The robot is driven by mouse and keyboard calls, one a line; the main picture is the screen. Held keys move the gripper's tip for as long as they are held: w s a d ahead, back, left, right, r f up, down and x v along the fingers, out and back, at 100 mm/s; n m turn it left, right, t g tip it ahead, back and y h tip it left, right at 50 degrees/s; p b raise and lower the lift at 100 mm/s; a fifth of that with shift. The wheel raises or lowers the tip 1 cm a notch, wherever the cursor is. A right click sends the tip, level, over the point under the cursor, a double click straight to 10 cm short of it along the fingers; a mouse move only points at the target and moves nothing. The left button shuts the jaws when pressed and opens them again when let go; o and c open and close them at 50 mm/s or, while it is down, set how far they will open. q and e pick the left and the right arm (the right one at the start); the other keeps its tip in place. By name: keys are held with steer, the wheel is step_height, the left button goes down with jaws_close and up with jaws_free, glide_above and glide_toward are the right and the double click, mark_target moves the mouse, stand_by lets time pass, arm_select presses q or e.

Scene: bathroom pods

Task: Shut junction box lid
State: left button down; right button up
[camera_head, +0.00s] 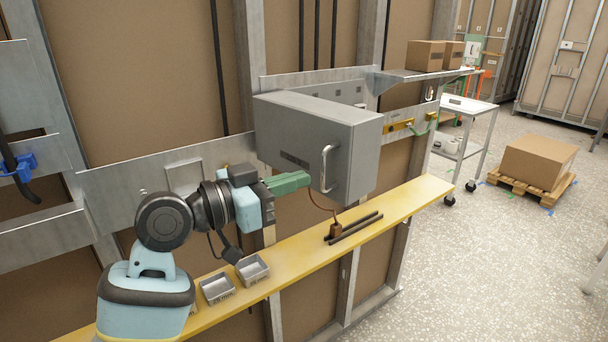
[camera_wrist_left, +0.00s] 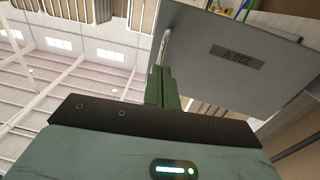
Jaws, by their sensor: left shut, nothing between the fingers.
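The grey junction box (camera_head: 365,150) is mounted on the metal wall frame. Its lid (camera_head: 280,135), with a dark label and a pale bar handle (camera_head: 325,168) near its right edge, faces my left arm. In the left wrist view the lid (camera_wrist_left: 225,85) fills the upper right, with the handle (camera_wrist_left: 165,47) at its left edge. Colored wires show past its upper edge there; how far the lid stands open is hard to tell. My left gripper (camera_head: 308,179) has green fingers (camera_wrist_left: 163,90), shut and empty, close to the lid's lower part by the handle. Contact cannot be told. My right gripper is out of view.
A yellow ledge (camera_head: 435,190) runs below the box, holding small grey bins (camera_head: 252,268) and dark rods (camera_head: 355,228). A metal shelf with cartons (camera_head: 426,55) is at the right. A cart and a carton on a pallet (camera_head: 538,165) stand on the floor behind.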

arm_select(q)
steer(key=shift+x, duration=1.15)
steer(key=shift+w+d, duration=0.1)
